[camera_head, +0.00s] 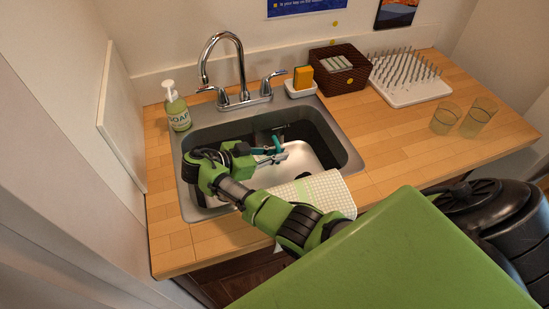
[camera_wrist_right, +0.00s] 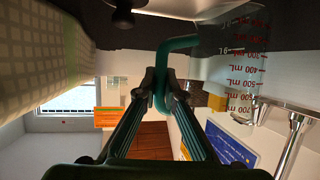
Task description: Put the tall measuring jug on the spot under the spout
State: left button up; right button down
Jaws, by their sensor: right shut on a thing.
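The tall measuring jug (camera_wrist_right: 245,60) is clear, with red millilitre marks and a teal handle (camera_wrist_right: 180,43), and fills the upper right of the wrist view. My right gripper (camera_wrist_right: 162,88) is shut on that handle. In the head view my right gripper (camera_head: 277,156) is low over the sink (camera_head: 352,158), with the teal handle (camera_head: 274,145) at its fingers. The jug's clear body is hard to make out there, and I cannot tell whether its base touches the sink. The chrome spout (camera_head: 204,72) arches up behind the sink. My left gripper is not in view.
A checked towel (camera_head: 325,188) hangs over the sink's front edge. A soap bottle (camera_head: 177,108) stands left. A sponge (camera_head: 303,76) in a dish, a brown basket (camera_head: 350,76), a spiked drying rack (camera_head: 415,92) and two glasses (camera_head: 445,119) are behind and right. Counter front right is clear.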

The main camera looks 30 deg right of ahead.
aim_at(278, 163)
jog(key=shift+f, duration=2.45)
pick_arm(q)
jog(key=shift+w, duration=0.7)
pick_arm(e)
jog(key=c, duration=2.1)
grip_release()
jog(key=shift+c, duration=0.2)
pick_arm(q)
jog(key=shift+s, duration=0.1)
